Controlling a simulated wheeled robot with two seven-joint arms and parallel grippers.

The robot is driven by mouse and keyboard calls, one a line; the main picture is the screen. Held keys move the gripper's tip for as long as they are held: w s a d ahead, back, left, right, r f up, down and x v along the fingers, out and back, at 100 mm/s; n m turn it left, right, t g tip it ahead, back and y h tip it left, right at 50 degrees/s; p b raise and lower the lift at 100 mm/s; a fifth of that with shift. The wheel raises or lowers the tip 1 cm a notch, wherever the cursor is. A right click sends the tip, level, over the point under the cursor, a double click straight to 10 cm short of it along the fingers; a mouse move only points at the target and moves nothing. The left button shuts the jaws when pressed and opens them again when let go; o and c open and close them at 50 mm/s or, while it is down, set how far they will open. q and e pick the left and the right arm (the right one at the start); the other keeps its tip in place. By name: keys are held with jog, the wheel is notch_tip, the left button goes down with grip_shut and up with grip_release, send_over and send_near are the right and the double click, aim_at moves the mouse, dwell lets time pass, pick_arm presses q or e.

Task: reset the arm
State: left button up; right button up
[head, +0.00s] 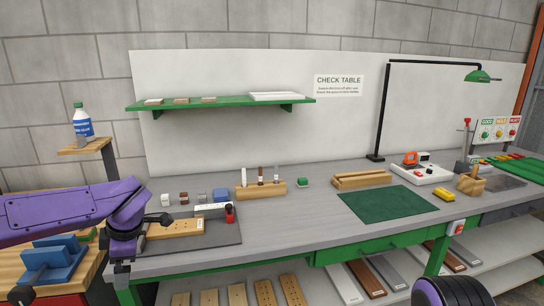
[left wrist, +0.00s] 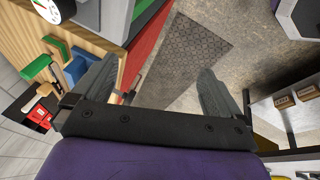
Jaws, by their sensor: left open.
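My left arm is purple and comes in from the left in the head view. My left gripper (head: 121,272) hangs at the left front corner of the grey workbench (head: 300,225), beside the dark tray. In the left wrist view its two grey fingers (left wrist: 165,95) are spread apart with nothing between them. Below the fingers I see floor with a dark patterned mat (left wrist: 185,60). My right gripper is not in view; only a purple and black part of my body shows at the bottom right of the head view.
A wooden block with holes (head: 175,229) lies in the dark tray (head: 228,233) near my left gripper. A green mat (head: 388,204) lies on the bench at the right. A blue-labelled bottle (head: 82,121) stands on a raised wooden shelf (head: 86,146) at the left. Boards lie on the shelf below.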

pick_arm(q)
jog(key=s+d+f+m+t+y, duration=0.1)
jog(key=s+f+m+t, duration=0.25)
jog(key=f, duration=0.75)
jog(key=s+d+f+m+t+y, duration=0.1)
jog(key=s+d+f+m+t, duration=0.25)
jog(key=f, duration=0.75)
jog(key=s+f+m+g+h, duration=0.1)
jog(key=s+f+m, duration=0.3)
jog(key=s, duration=0.9)
jog(key=s+f+m+g+h, duration=0.1)
jog(key=s+f+m+g, duration=0.3)
jog(key=s+f, duration=0.5)
jog(key=s+m, duration=0.1)
jog(key=s, duration=0.3)
jog(key=shift+s+f+m+h, duration=0.25)
jog(key=shift+f+m+h, duration=0.05)
jog(key=shift+f+h, duration=0.1)
